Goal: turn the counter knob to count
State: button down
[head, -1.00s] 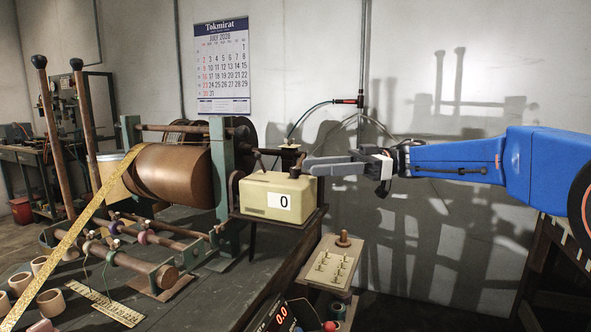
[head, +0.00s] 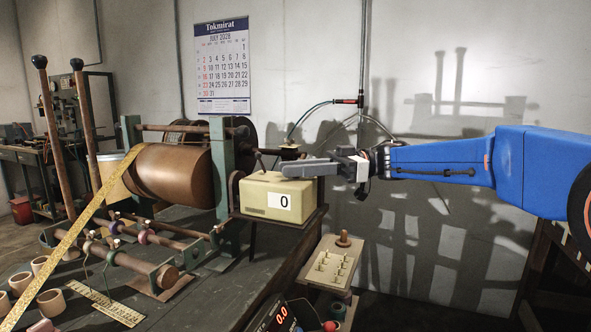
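The counter box (head: 262,203) is cream coloured and stands on a small shelf right of the winding drum (head: 170,174). Its white display reads 0. Only one grey finger shows clearly, so the gap between the fingers is hidden. I cannot tell whether it touches the knob.
Two tall wooden levers (head: 85,130) stand at the left. A gold tape (head: 75,228) runs down from the drum. Free room lies to the right along the wall.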

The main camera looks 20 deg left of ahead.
jog(key=shift+n+g+h, duration=0.7)
jog(key=shift+n+g, duration=0.1)
jog(key=shift+g, duration=0.2)
jog(key=c, duration=1.6)
grip_release()
jog(key=shift+o, duration=0.2)
jog(key=v, duration=1.2)
